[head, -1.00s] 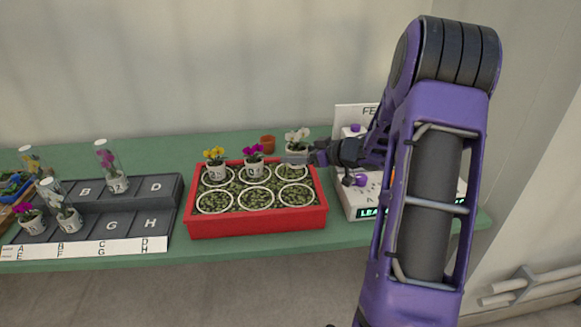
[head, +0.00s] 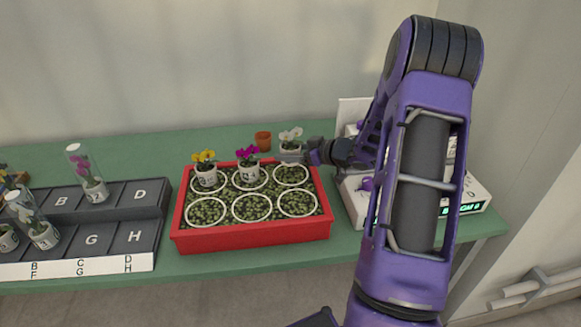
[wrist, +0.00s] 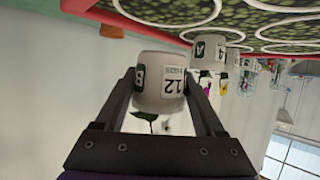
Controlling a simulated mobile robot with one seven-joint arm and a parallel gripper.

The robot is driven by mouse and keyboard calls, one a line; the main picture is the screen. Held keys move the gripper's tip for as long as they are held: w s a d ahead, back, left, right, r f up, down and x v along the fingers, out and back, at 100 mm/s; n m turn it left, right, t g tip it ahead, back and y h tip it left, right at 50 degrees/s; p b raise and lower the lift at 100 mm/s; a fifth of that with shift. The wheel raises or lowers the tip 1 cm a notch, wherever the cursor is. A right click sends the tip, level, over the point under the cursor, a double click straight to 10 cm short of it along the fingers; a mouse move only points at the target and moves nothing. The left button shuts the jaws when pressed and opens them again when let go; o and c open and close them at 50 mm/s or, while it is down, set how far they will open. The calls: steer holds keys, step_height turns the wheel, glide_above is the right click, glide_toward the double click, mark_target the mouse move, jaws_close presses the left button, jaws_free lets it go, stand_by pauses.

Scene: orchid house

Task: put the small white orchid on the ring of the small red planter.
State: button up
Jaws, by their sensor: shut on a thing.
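The white orchid (head: 290,140) is in a pale pot held in my gripper (head: 308,152), at the back right edge of the red planter (head: 250,236). In the wrist view its pot (wrist: 155,85), marked 12 and B, is between my two fingers (wrist: 160,105); its flower is mostly hidden. The pot appears just behind the empty back right ring (head: 291,174); its height above the planter is unclear. A yellow orchid (head: 204,168) stands at the back left ring, and a magenta orchid (head: 247,165) at the back middle ring. The front rings are empty.
A terracotta pot (head: 263,140) stands behind the planter. A dark stepped rack (head: 120,235) with lettered places and tubed orchids is at the left. A white device (head: 470,196) with a green display is at the right, partly behind my arm.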

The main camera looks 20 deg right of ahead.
mark_target(291, 164)
steer(key=shift+f+b, duration=0.35)
steer(key=shift+f, duration=1.7)
steer(key=shift+f, duration=0.1)
steer(key=shift+f, duration=0.15)
steer(key=o, duration=1.5)
steer(key=shift+r, duration=0.3)
steer(key=p+v, duration=0.1)
steer(key=v, duration=1.1)
steer(key=shift+f, duration=0.1)
